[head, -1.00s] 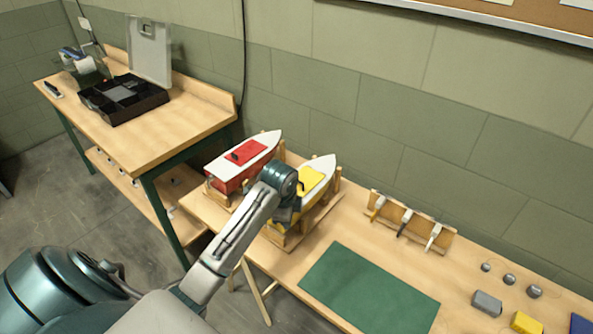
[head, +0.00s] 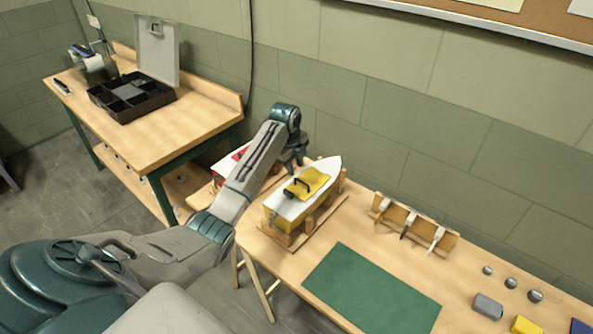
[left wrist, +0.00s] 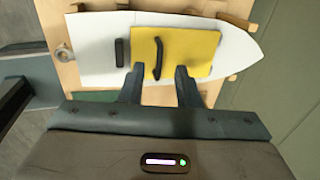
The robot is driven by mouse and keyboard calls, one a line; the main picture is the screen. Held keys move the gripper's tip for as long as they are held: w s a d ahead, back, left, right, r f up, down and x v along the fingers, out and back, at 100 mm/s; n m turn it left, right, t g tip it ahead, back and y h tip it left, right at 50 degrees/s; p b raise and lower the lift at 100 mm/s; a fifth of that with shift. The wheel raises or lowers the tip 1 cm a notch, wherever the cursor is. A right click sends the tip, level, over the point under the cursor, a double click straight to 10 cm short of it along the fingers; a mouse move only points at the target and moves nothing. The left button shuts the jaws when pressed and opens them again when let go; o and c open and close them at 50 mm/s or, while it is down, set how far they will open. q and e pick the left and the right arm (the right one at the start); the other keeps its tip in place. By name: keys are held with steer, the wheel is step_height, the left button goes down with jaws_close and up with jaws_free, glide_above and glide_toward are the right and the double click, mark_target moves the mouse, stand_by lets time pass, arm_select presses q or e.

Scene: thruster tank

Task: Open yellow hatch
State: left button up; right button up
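The yellow hatch (head: 318,179) lies on the white deck of the yellow-hulled boat (head: 278,222). Its black handle (head: 297,187) stands up near the stern-side edge. In the left wrist view the hatch (left wrist: 198,52) and its handle (left wrist: 158,58) are in full sight. My left gripper (head: 296,166) is beside the hatch on its far-left side in the head view. In the left wrist view my left gripper (left wrist: 158,76) is open, its fingers apart on either side of the handle's near end. It does not grasp the handle. My right gripper is not in view.
A boat with a red hatch (head: 240,154) stands behind my left arm. A green mat (head: 370,289) and a wooden rack (head: 415,226) with tools are to the right. A black organizer box (head: 130,98) is on the other bench.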

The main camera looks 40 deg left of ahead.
arm_select(q)
steer(key=p, duration=0.1)
glide_above(296, 186)
steer(key=shift+d+f, duration=0.1)
steer(key=shift+f, duration=2.25)
jaws_close()
